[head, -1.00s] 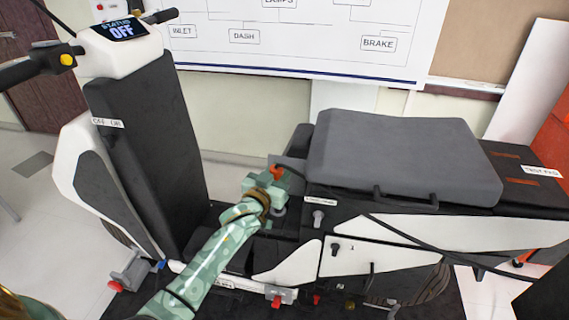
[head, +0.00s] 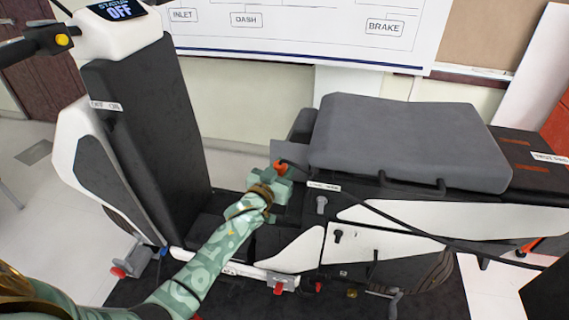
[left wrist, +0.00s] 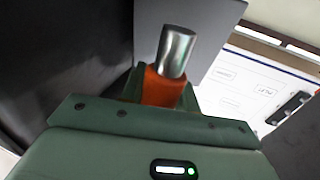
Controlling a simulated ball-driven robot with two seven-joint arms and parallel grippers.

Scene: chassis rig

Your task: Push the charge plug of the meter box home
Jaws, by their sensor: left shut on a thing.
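The charge plug (head: 281,167) is orange with a bare metal tip. In the left wrist view the plug (left wrist: 174,52) stands up between my green fingers, its silver end exposed and pointing away from the gripper. My left gripper (head: 276,180) is shut on its orange body, just left of the seat's front edge. A black cable (head: 400,226) runs from near the plug down to the right across the scooter's side. My right gripper is not in view.
The scooter's grey seat (head: 410,140) rises right of the gripper, and its tall black front panel (head: 150,140) stands left. A dark footwell lies between them. A diagram board (head: 300,30) hangs behind.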

